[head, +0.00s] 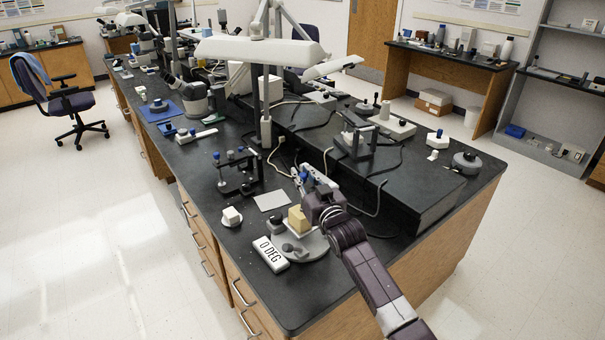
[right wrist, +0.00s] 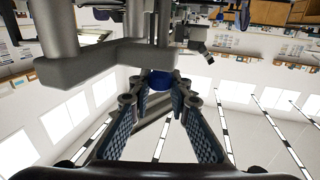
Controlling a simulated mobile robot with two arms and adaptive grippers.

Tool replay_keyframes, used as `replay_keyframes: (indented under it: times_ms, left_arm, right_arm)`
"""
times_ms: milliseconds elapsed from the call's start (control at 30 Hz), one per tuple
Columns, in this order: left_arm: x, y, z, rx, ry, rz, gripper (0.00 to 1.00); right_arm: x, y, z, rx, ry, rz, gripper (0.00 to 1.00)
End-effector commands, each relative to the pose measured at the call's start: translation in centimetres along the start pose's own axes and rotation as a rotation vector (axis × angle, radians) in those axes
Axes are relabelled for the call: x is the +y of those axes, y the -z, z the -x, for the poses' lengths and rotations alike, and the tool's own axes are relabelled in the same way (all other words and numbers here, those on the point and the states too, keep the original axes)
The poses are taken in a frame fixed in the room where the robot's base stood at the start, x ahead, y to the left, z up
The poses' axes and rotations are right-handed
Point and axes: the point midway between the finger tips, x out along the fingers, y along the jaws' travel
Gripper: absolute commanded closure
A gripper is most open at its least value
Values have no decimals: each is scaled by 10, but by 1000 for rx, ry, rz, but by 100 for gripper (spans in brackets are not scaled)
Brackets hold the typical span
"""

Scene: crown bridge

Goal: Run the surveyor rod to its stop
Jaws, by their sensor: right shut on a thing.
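My right gripper (head: 307,182) reaches in from the lower right to a blue knob (head: 304,176) above the surveyor's round grey base (head: 313,250). In the right wrist view the gripper (right wrist: 160,87) has its two padded fingers closed in on the blue knob (right wrist: 161,78), with grey metal arms of the surveyor close by. The rod below the knob is largely hidden by the gripper in the head view. A yellowish block-like cast (head: 298,219) stands on the base below. My left gripper is in neither view.
A white "0 DEG" block (head: 270,254) lies at the base's front left. A black stand with blue knobs (head: 238,172) and a grey plate (head: 271,201) are to the left. A raised black bench section (head: 420,195) lies right of my arm. A small white piece (head: 231,215) sits near the left edge.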

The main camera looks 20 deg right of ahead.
Motion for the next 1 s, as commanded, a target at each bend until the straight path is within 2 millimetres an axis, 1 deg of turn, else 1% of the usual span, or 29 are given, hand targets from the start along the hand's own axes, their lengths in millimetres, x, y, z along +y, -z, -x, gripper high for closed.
replay_keyframes:
  times_ms: [33,133,167,300,567,667,767,867,1000]
  left_arm:
    - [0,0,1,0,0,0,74]
    - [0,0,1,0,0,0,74]
    - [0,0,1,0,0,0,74]
    - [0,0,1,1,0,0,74]
    - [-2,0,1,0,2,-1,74]
    - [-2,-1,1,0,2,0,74]
    - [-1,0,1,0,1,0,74]
    - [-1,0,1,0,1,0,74]
    - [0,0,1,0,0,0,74]
  right_arm:
    - [0,-3,1,-8,0,0,100]
    - [0,-4,1,-9,0,0,100]
    - [0,-4,1,-9,0,0,80]
    - [0,-3,0,-7,0,0,64]
    - [0,-1,0,-5,0,1,64]
    - [0,-2,4,-5,0,1,64]
    - [0,-2,12,-5,0,1,64]
    - [0,-2,25,-6,0,1,64]
    - [0,-3,51,-6,0,0,64]
